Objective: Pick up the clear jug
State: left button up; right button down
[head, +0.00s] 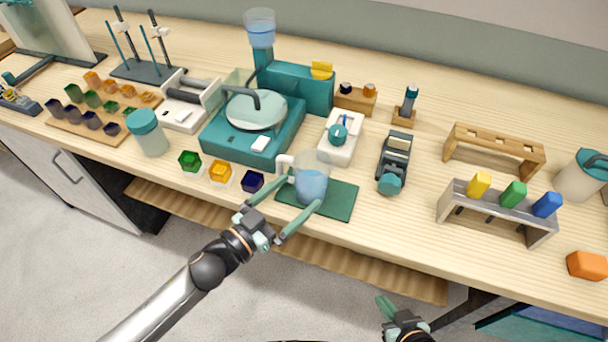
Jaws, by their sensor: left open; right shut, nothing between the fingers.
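The clear jug (311,182) stands upright on a dark green mat (340,203) near the front edge of the bench. It holds pale blue liquid, and its white handle (284,163) points to the left. My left gripper (286,198) is open, with one finger on the left of the jug near the handle and the other at its lower front. I cannot tell whether the fingers touch the jug. My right gripper (388,306) is shut and empty, low in front of the bench, away from the jug.
Green, yellow and dark blue pieces (252,181) sit left of the mat. A teal device (252,128) stands behind them. A white block with a teal knob (340,138) is behind the jug, and a dark tool (392,165) is to the right. A grey rack (497,215) stands further right.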

aim_at(300, 190)
pick_arm(q)
jog(key=x, duration=0.5)
jog(key=shift+w+f, duration=0.2)
jog(key=shift+w, duration=0.05)
jog(key=c, duration=1.3)
